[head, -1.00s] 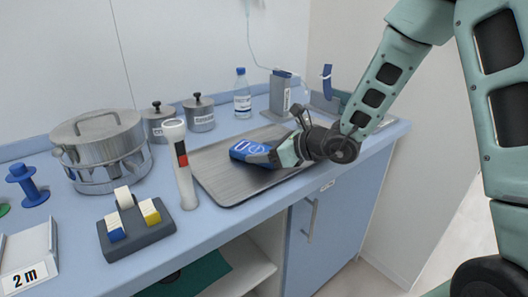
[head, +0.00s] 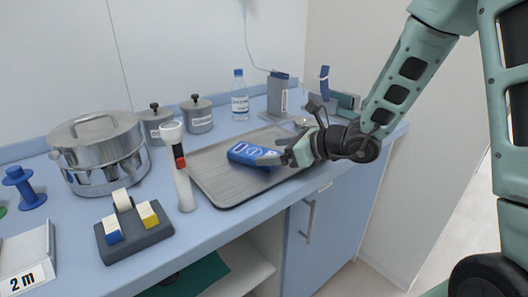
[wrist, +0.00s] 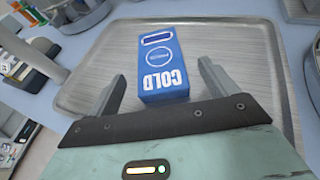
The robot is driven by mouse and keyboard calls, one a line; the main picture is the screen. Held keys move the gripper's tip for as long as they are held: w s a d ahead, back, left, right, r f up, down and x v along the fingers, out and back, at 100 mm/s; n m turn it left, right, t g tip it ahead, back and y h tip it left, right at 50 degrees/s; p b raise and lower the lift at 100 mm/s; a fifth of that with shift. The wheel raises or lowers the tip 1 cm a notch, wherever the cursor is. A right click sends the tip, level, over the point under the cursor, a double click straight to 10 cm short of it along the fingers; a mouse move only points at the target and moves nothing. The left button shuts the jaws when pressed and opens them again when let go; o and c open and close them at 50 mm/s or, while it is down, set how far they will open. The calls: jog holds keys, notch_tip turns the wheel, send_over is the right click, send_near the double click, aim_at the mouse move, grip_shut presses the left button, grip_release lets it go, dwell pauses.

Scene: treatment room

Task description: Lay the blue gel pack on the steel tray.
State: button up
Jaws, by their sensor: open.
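The blue gel pack (head: 246,152), marked COLD, lies on the steel tray (head: 225,190). In the wrist view the pack (wrist: 163,62) rests on the bare metal of the tray (wrist: 232,40), inside its rim. My gripper (head: 283,157) is just to the right of the pack in the head view. In the wrist view its two fingers (wrist: 160,80) are spread wide, one on each side of the pack's near end, with gaps between. The gripper is open and holds nothing.
A flashlight-like white cylinder (head: 178,165) stands at the tray's left edge. A steel pot (head: 100,155), two lidded canisters (head: 198,115), a bottle (head: 240,97) and a tape dispenser (head: 133,228) stand around. The tray's front left is clear.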

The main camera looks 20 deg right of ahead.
jog(key=v, duration=0.7)
jog(key=shift+s+d+r, duration=0.1)
jog(key=shift+s+r, duration=0.05)
jog(key=shift+s, duration=0.1)
jog(key=s+a+n+g, duration=0.1)
jog(key=a, duration=0.1)
jog(key=s+a+n+g+y, duration=0.1)
jog(key=s+a+n, duration=0.1)
jog(key=a, duration=0.1)
jog(key=s+a+n+g, duration=0.1)
jog(key=a+n, duration=0.1)
jog(key=shift+s+a+g+y, duration=0.25)
jog(key=shift+a+g+y, duration=0.05)
jog(key=shift+g, duration=0.1)
jog(key=s+a+f+n+g+h, duration=0.1)
jog(key=s+a+n+g+h, duration=0.1)
jog(key=s+n, duration=0.4)
jog(key=s+a+f+n+g+h, duration=0.1)
jog(key=s+n+h, duration=0.3)
jog(key=n, duration=1)
jog(key=s+a+f+n+g+h, duration=0.1)
jog(key=s+a+n+g+h, duration=0.2)
jog(key=s+n, duration=0.7)
jog(key=shift+s+a+n+h, duration=0.2)
jog(key=shift+a+n+h, duration=0.1)
jog(key=shift+a+h, duration=0.15)
notch_tip(320, 180, up, 10)
jog(key=p, duration=1)
jog(key=shift+f, duration=0.2)
